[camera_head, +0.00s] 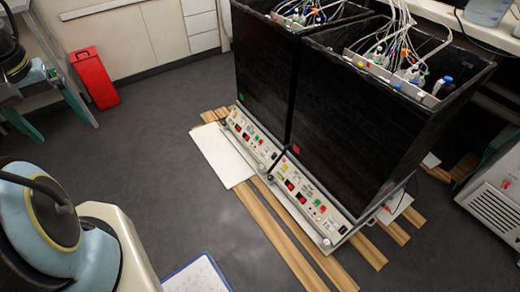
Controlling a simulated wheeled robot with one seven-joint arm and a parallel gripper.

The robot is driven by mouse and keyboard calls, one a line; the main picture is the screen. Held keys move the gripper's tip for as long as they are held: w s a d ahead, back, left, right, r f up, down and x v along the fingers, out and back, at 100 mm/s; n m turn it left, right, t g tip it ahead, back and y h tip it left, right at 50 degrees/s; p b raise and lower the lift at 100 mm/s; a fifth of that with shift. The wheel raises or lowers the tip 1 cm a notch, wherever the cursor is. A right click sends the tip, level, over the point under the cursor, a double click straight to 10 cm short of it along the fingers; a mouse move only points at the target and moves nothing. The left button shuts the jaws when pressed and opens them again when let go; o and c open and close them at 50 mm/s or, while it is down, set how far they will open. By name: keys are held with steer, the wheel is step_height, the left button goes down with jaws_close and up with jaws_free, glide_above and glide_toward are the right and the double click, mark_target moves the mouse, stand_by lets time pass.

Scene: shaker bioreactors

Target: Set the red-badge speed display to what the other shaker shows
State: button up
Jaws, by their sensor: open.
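Two black-walled shakers stand side by side. The right shaker (360,130) has a red badge (296,149) low on its front wall. Its control panel (316,208) has small red-lit displays (289,185) and coloured buttons. The left shaker (265,70) has a green badge (241,96). Its panel (254,143) carries similar red-lit displays (238,125). The digits on both panels are too small to read. My gripper is not in view; only a blue-and-white part of my arm shows at lower left, well apart from the panels.
The shakers stand above wooden slats (275,235) and white boards (222,155) on the grey floor (170,130). A red container (95,78) stands by the cabinets. A white-and-blue surface (197,275) shows at bottom centre. Floor left of the panels is clear.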

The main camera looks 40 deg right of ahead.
steer(key=shift+c, duration=0.2)
stand_by(0.7)
jaws_close()
stand_by(0.6)
stand_by(0.9)
